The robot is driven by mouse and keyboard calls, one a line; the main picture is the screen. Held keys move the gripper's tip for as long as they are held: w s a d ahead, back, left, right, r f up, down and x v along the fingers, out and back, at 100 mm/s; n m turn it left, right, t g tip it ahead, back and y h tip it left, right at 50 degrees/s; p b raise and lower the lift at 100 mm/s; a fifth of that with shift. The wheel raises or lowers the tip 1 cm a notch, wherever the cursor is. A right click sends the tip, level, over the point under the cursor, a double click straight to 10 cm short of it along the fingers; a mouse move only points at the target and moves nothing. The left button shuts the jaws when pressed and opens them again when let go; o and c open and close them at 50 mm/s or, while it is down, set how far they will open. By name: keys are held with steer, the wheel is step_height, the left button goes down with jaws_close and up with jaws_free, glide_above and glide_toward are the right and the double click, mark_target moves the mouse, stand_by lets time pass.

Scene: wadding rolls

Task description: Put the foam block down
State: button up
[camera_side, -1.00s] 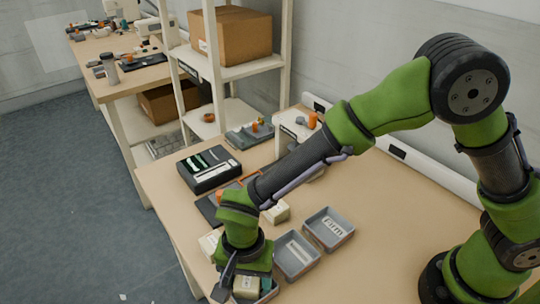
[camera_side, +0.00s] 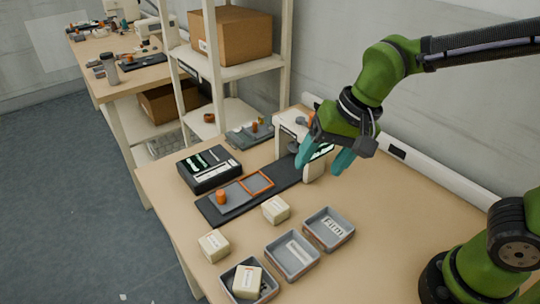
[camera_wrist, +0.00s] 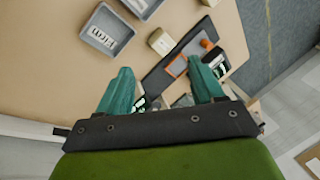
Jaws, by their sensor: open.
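A cream foam block (camera_side: 248,282) with a printed label sits in the front grey tray (camera_side: 266,296), above some dark contents. Two more cream blocks stand on the bare table: one by the black mat (camera_side: 276,210), one left of the trays (camera_side: 213,246). The nearer-mat block also shows in the wrist view (camera_wrist: 161,41). My gripper (camera_side: 323,166) is raised at the back of the table, away from all the blocks. Its two teal fingers are apart with nothing between them, as the wrist view also shows (camera_wrist: 160,80).
A middle grey tray (camera_side: 291,270) and a tray labelled "FIRM" (camera_side: 345,241) stand in a row with the front tray. A black mat (camera_side: 235,207) with an orange frame, a black box (camera_side: 208,180) and a white device (camera_side: 314,165) lie behind.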

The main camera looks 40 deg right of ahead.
steer(key=s+d+r+n+t, duration=0.2)
steer(key=s+d, duration=0.4)
steer(key=d, duration=0.4)
steer(key=shift+s+r+t, duration=0.35)
steer(key=shift+r+t, duration=0.45)
steer(key=shift+t, duration=0.1)
